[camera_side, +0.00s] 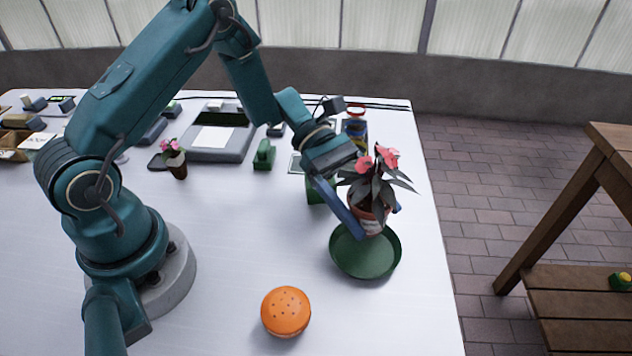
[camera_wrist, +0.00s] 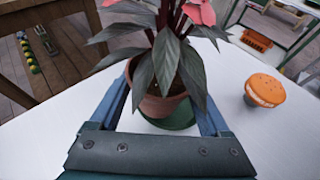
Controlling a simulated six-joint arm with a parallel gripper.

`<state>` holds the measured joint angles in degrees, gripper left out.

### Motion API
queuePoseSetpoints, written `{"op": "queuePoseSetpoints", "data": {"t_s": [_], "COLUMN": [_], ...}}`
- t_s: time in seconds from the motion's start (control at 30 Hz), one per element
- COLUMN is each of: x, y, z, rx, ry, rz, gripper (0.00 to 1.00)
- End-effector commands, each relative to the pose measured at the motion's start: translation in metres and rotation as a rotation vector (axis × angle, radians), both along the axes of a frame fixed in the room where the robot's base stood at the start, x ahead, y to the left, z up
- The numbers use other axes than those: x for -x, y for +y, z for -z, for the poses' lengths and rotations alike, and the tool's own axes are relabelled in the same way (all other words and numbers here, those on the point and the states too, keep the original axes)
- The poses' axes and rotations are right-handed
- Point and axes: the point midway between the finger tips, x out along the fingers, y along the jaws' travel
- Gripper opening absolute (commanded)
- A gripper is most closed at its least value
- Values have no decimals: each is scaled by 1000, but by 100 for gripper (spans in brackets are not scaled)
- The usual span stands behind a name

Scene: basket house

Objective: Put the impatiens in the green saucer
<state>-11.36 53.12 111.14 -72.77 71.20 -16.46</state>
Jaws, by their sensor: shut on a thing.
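The impatiens (camera_side: 372,195) has pink flowers, dark leaves and a terracotta pot. It also shows in the wrist view (camera_wrist: 165,65). My gripper (camera_side: 374,212) is shut on its pot, with one blue finger on each side; the fingers also show in the wrist view (camera_wrist: 160,100). The green saucer (camera_side: 345,264) is a round dish on the white table. The pot is upright or nearly so, over the back part of the saucer in the side view. In the wrist view, part of the saucer (camera_wrist: 172,120) shows below the pot. I cannot tell whether the pot touches it.
An orange object with dark dots (camera_side: 286,311) stands on the table in front of the saucer. A smaller pink-flowered pot (camera_side: 176,160), a grey device (camera_side: 222,140) and a striped can (camera_side: 355,128) stand farther back. The table's right edge is close to the saucer.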

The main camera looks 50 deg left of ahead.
Motion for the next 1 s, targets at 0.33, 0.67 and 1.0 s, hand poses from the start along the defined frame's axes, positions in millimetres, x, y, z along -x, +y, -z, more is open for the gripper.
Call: {"op": "queuePoseSetpoints", "data": {"t_s": [0.33, 0.67, 1.0], "x": [0, 0, 0], "y": [0, 0, 0], "z": [4, 11, 6], "rx": [1, 0, 0], "ry": [-2, -2, -4], "rz": [1, 0, 1], "gripper": [16, 100, 100]}}
